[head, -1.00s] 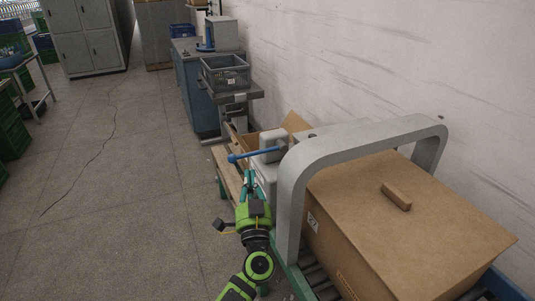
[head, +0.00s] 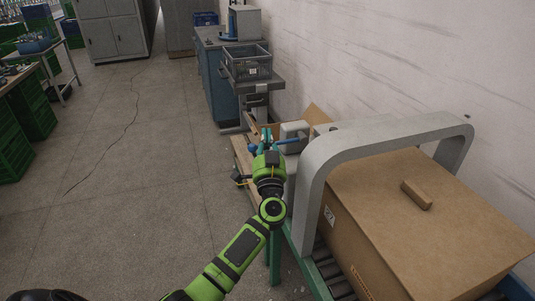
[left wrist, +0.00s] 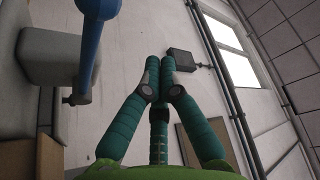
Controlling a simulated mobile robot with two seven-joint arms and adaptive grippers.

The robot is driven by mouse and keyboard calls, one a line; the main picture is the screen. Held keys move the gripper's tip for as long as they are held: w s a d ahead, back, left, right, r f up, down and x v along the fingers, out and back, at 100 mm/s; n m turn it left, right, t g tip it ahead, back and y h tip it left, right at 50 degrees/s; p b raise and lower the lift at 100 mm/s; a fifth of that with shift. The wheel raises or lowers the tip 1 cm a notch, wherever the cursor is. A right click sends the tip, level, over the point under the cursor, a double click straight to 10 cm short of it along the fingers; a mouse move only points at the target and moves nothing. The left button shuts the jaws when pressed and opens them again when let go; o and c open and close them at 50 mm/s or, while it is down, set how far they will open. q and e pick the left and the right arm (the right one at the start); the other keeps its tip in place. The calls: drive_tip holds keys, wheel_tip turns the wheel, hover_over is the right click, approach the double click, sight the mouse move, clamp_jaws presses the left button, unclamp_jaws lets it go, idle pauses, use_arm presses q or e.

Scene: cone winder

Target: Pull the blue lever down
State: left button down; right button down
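The blue lever (head: 289,141) has a round knob (head: 252,149) at its left end and joins a light grey housing (head: 294,130). It lies nearly level in the head view. In the left wrist view the lever (left wrist: 88,50) is large at the upper left, with its pivot end near the grey housing (left wrist: 60,58). My left gripper (head: 266,134), with teal fingers, is at the lever and partly covers it in the head view. In the left wrist view its fingertips (left wrist: 160,63) are together with nothing between them, to the right of the lever. My right gripper is not in view.
A grey arch (head: 385,150) spans a conveyor with a large cardboard box (head: 410,220) at right. A grey crate (head: 248,64) stands on a stand behind the lever. The wall is close on the right. Open floor (head: 140,170) lies to the left.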

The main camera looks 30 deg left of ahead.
use_arm(q)
drive_tip(key=a+f, duration=0.2)
drive_tip(key=f, duration=0.1)
drive_tip(key=shift+s+a+b, duration=0.1)
drive_tip(key=shift+s+b, duration=0.2)
drive_tip(key=shift+b, duration=0.1)
drive_tip(key=shift+f+n+b, duration=0.5)
drive_tip(key=shift+f, duration=0.05)
